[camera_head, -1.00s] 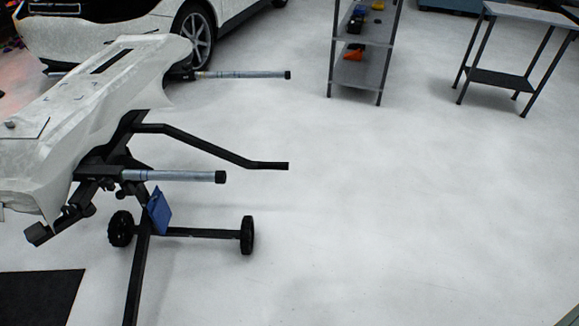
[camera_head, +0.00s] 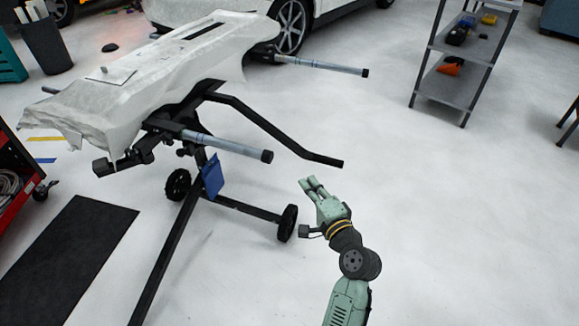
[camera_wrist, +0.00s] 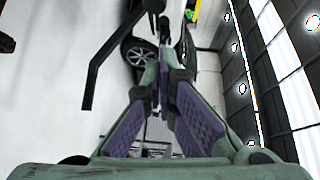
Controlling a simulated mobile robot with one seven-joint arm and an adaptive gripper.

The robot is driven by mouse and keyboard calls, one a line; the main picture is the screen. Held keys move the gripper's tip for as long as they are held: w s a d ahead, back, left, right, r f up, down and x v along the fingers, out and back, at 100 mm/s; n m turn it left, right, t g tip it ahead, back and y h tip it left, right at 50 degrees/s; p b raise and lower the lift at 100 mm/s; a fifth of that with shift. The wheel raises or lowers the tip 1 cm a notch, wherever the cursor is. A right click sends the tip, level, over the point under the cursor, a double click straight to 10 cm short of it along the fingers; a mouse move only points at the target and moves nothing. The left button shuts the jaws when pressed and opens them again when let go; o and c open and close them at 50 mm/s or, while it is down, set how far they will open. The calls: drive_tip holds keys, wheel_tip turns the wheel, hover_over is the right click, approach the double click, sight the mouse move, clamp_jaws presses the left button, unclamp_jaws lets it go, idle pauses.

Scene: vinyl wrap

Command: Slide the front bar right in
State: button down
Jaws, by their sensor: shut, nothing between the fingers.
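A stand carries a long white-wrapped panel (camera_head: 205,47). Two grey bars with black end caps stick out to the right from under it. The nearer bar (camera_head: 228,145) ends left of my gripper, and the farther bar (camera_head: 322,65) is near the car. My gripper (camera_head: 308,183) is shut and empty, right of the nearer bar's cap and apart from it. In the wrist view my gripper (camera_wrist: 160,88) has its fingers together, with nothing held. I cannot clearly make out the nearer bar there.
A bent black handle (camera_head: 265,125) reaches out between the bars, and shows at left in the wrist view (camera_wrist: 97,75). The stand's wheel (camera_head: 287,223) is left of my gripper. A shelf (camera_head: 470,60) stands at the back right.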

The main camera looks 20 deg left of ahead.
drive_tip(key=s+a+r+p+x, duration=0.1)
drive_tip(key=p+x, duration=0.3)
drive_tip(key=x, duration=0.8)
drive_tip(key=shift+s+a+f, duration=0.2)
drive_tip(key=shift+a+f, duration=0.25)
drive_tip(key=shift+a, duration=0.3)
drive_tip(key=shift+w+a, duration=0.1)
